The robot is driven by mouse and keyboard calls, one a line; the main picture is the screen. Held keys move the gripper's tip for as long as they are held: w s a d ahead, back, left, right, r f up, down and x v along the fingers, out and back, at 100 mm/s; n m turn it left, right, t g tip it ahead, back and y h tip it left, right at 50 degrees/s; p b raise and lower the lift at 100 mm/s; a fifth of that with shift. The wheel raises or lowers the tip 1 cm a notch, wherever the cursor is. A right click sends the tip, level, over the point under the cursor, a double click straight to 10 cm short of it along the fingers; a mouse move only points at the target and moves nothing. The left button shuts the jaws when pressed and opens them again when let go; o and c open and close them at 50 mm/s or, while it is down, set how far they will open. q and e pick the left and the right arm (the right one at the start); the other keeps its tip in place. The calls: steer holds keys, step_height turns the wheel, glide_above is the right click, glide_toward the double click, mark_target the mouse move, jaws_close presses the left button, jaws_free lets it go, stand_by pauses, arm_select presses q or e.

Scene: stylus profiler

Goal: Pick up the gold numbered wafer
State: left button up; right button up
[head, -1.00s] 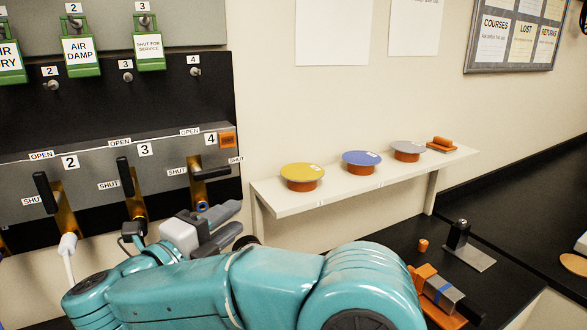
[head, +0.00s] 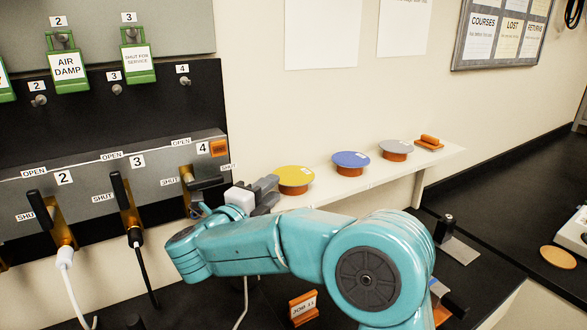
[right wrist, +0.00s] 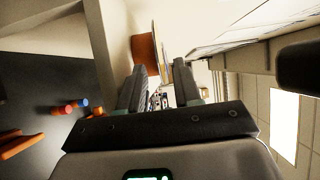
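The gold wafer (head: 296,176) lies flat on a round orange stand (head: 294,190) at the left end of the white wall shelf, with a small white label on top. My right gripper (head: 272,189) is at the wafer's left side, close to its rim. In the right wrist view the gripper (right wrist: 160,68) has its two dark fingers apart with a gap between them. The orange stand (right wrist: 143,48) and the wafer's thin edge show ahead of the fingers there. I cannot tell whether a finger touches the wafer. My left gripper is not in view.
A blue wafer (head: 350,158) and a grey wafer (head: 396,146) sit on stands farther right on the shelf (head: 440,165). An orange block (head: 429,142) is at its right end. The valve panel (head: 110,185) with levers stands to the left. A "JOB 11" sign (head: 303,307) stands below.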

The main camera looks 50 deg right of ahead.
steer(key=shift+w+d+f, duration=0.1)
steer(key=shift+w+d, duration=0.15)
steer(key=shift+d, duration=0.2)
steer(key=shift+w+d+f, duration=0.1)
steer(key=shift+w+d, duration=0.1)
steer(key=shift+d, duration=0.25)
steer(key=shift+s+a+r, duration=0.1)
steer(key=shift+s, duration=0.05)
steer(key=c, duration=0.3)
jaws_close()
